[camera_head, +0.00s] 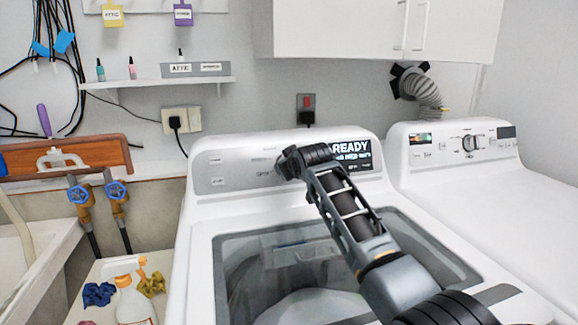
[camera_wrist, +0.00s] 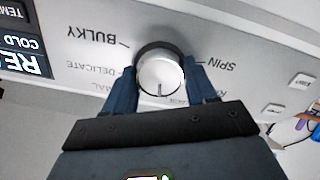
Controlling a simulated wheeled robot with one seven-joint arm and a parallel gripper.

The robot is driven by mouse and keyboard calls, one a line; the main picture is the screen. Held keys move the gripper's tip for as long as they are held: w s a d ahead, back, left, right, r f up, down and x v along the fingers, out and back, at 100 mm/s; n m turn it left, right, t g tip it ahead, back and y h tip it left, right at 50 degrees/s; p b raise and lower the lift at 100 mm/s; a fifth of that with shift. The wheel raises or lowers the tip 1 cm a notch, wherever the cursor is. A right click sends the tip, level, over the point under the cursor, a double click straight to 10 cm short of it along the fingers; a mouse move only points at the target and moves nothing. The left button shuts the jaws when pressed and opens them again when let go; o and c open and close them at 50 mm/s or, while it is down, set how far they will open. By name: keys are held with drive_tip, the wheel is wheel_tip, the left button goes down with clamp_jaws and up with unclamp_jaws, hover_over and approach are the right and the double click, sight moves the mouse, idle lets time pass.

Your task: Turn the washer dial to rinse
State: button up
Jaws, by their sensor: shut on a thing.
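The washer (camera_head: 193,235) is white, with a grey control panel and a lit screen reading READY. Its dial (camera_wrist: 160,75) is round and silver with a dark ring, in the middle of the upside-down wrist view. A short dark mark shows on the dial's lower part there. BULKY, DELICATE and SPIN are legible around it; a label lower left is partly covered, and I cannot read RINSE. My gripper (camera_wrist: 162,86) is shut on the dial, one blue finger on each side. In the head view my gripper (camera_head: 287,164) is at the panel and hides the dial.
The dryer (camera_head: 470,170) stands to the right, with its own knob. A shelf (camera_head: 160,82) with small bottles hangs on the left wall. A spray bottle (camera_head: 132,300) and cloths stand at lower left. White cabinets (camera_head: 370,30) hang above.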

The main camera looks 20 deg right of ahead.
drive_tip(key=n, duration=0.5)
drive_tip(key=shift+n+p, duration=0.65)
drive_tip(key=shift+n, duration=2.15)
drive_tip(key=o, duration=1.1)
drive_tip(key=shift+c, duration=0.2)
drive_tip(key=v, duration=0.7)
drive_tip(key=shift+s+b, duration=0.3)
drive_tip(key=shift+s, duration=0.1)
drive_tip(key=shift+a, duration=0.1)
